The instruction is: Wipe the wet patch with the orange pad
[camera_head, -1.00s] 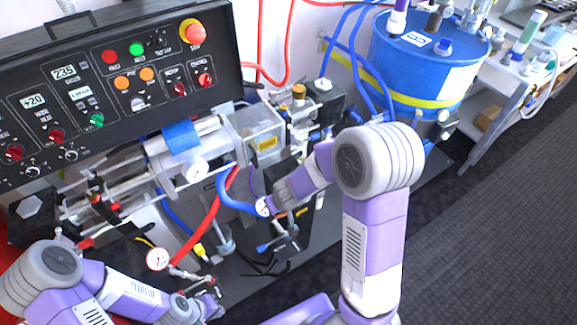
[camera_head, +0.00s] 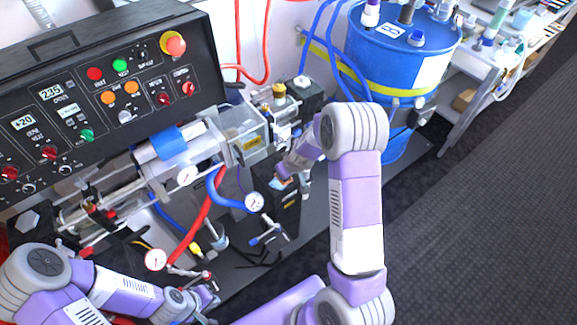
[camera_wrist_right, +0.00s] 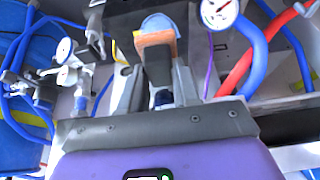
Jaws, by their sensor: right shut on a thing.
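The orange pad (camera_wrist_right: 155,40) is between the fingers of my right gripper (camera_wrist_right: 158,72) in the right wrist view. A pale blue patch, seemingly the wet patch (camera_wrist_right: 158,21), shows just beyond the pad on the black box. The pad overlaps the patch in this view; I cannot tell whether they touch. In the head view my right gripper (camera_head: 284,174) is low over the top of the black box, with the pad small and mostly hidden. My left gripper (camera_head: 207,296) is at the lower left, close to the machine's front fittings; its jaw opening is unclear.
The black box (camera_head: 286,207) stands among gauges, a blue hose (camera_head: 225,199) and a red hose (camera_head: 194,236). The control panel (camera_head: 110,95) is at the left. A blue drum (camera_head: 402,62) stands behind my right arm. The dark floor at right is clear.

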